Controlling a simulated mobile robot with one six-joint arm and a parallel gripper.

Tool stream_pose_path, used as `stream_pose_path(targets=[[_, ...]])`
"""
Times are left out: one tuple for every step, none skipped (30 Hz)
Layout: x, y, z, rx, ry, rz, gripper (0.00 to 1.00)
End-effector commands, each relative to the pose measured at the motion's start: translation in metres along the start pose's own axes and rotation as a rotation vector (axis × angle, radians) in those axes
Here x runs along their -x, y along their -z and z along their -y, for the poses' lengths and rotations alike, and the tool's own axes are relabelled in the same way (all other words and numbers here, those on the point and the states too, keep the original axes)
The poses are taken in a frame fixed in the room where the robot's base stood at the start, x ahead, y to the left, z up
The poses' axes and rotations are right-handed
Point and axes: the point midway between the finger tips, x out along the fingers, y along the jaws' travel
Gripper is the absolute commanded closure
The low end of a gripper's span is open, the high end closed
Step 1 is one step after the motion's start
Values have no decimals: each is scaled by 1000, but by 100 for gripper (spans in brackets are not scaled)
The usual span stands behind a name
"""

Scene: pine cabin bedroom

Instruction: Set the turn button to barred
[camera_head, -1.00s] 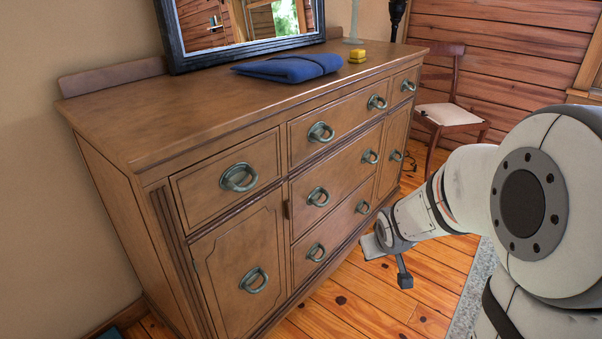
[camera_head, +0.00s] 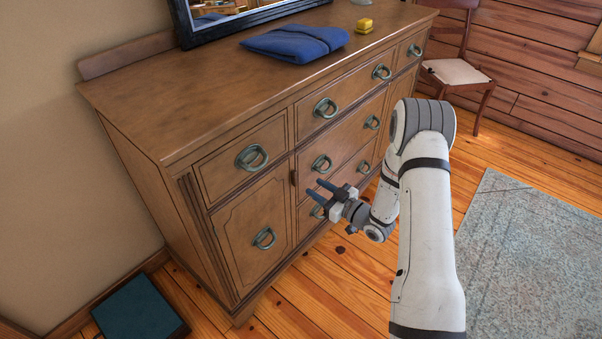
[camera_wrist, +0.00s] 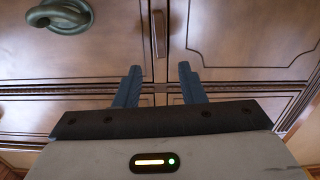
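The turn button (camera_head: 293,178) is a small dark wooden piece between the left cupboard door (camera_head: 249,228) and the middle drawers. It stands upright, lengthwise along the door's edge. In the wrist view the button (camera_wrist: 158,33) shows as a short brown bar along the seam, beyond the fingertips and roughly centred between them. My gripper (camera_head: 317,188) is in front of the middle drawers, pointing at the dresser. Its two blue-grey fingers are apart with nothing between them, and in the wrist view the gripper (camera_wrist: 160,68) appears short of the button, not touching it.
Ring pulls (camera_head: 320,164) stick out from the drawers near my gripper. A folded blue cloth (camera_head: 294,44), a yellow object (camera_head: 364,25) and a framed mirror stand on the dresser top (camera_head: 200,90). A dark teal box (camera_head: 140,312) lies on the floor at left; a rug (camera_head: 530,250) at right.

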Motion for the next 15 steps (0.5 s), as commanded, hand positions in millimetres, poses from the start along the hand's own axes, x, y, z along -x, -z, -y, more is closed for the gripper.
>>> stream_pose_path(targets=[[-5, 0, 1, 0, 4, -4, 64], [-9, 0, 1, 0, 5, -5, 64], [-15, 0, 2, 1, 6, -5, 64], [-20, 0, 1, 1, 5, -6, 64], [-25, 0, 1, 2, 5, -6, 64], [-32, -1, 2, 2, 5, -5, 64], [-37, -1, 1, 1, 4, -4, 64], [-42, 0, 1, 2, 4, -4, 64], [-48, 0, 1, 2, 4, -5, 64], [-52, 0, 1, 1, 3, -4, 64], [-56, 0, 1, 2, 2, -4, 64], [-61, 0, 0, 2, 2, -3, 64], [-64, 0, 1, 1, 2, -3, 64], [-67, 0, 1, 0, 2, -3, 64], [-70, 0, 0, 0, 1, -3, 64]])
